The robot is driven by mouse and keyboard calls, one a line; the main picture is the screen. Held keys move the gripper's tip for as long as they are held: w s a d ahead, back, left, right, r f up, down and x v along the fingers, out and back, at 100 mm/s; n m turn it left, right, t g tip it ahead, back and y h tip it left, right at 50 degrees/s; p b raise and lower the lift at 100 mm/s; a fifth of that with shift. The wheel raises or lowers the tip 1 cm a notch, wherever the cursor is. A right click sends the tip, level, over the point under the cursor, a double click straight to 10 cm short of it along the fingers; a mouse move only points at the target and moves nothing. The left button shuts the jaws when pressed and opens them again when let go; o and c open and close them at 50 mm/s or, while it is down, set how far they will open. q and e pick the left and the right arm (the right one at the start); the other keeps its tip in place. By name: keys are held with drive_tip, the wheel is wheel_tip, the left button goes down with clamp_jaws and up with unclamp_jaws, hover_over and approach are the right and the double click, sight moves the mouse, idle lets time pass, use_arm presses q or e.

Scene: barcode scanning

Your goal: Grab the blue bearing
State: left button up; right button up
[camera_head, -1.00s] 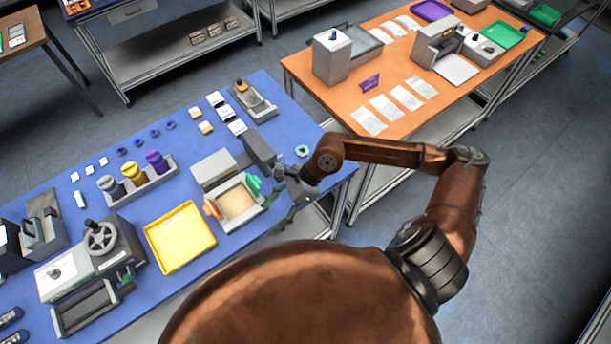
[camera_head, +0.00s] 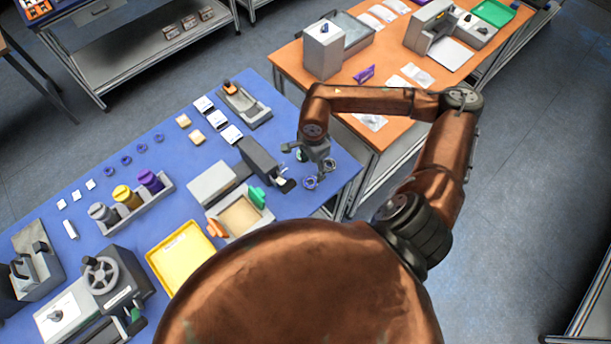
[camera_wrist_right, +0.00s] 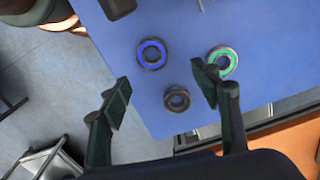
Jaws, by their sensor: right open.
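The blue bearing (camera_wrist_right: 142,52), a ring with a blue band, lies flat on the blue table; it also shows in the head view (camera_head: 306,183), just below my right gripper. My right gripper (camera_wrist_right: 166,93) is open and empty, above the table. In the wrist view the blue bearing is farther up the picture than the fingertips, between them sideways. A green-banded ring (camera_wrist_right: 234,62) lies to its right, partly behind the right finger. A plain dark ring (camera_wrist_right: 185,98) lies below it, between the fingers. My left gripper is not in view.
A dark grey scanner-like device (camera_head: 260,160) stands left of the gripper. A wooden-floored box (camera_head: 238,216) with orange and green clips and a yellow tray (camera_head: 181,257) stand lower left. The orange table (camera_head: 290,62) is beyond the blue table's right edge.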

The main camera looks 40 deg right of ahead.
sight(312, 181)
drive_tip(key=f, duration=0.1)
drive_tip(key=f+p, duration=0.1)
drive_tip(key=a+f, duration=0.1)
drive_tip(key=shift+s+f, duration=0.35)
drive_tip(key=shift+s, duration=0.05)
wheel_tip(312, 181, down, 2)
drive_tip(key=shift+f+p, duration=0.2)
drive_tip(key=shift+p, duration=0.2)
drive_tip(key=shift+d+f, duration=0.1)
drive_tip(key=shift+f, duration=0.3)
drive_tip(key=shift+s, duration=0.1)
drive_tip(key=c, duration=1.3)
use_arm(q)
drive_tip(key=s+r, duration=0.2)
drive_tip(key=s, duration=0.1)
use_arm(e)
drive_tip(key=shift+c, duration=0.2)
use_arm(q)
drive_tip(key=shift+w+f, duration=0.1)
use_arm(e)
drive_tip(key=shift+r, duration=0.1)
